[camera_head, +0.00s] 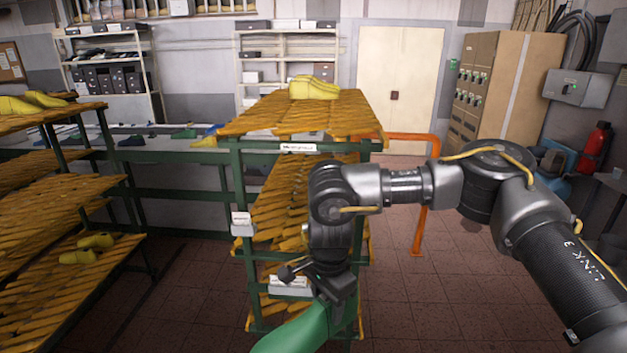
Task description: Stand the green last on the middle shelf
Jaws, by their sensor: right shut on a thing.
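The green last (293,333) is at the bottom of the head view, cut off by the picture's lower edge. My right gripper (322,294) is shut on it and points down in front of the rack. The rack (240,190) has a green frame and slatted orange-brown shelves. Its middle shelf (275,205) is partly hidden behind my right arm. The last is in front of the rack, lower in the picture than the middle shelf. My left gripper is not in view.
Yellow lasts (313,88) stand on the rack's top shelf (270,115). A second rack (60,190) with yellow lasts is at the left. An orange rail (418,215) stands behind the rack on the right. The tiled floor (480,290) at the right is clear.

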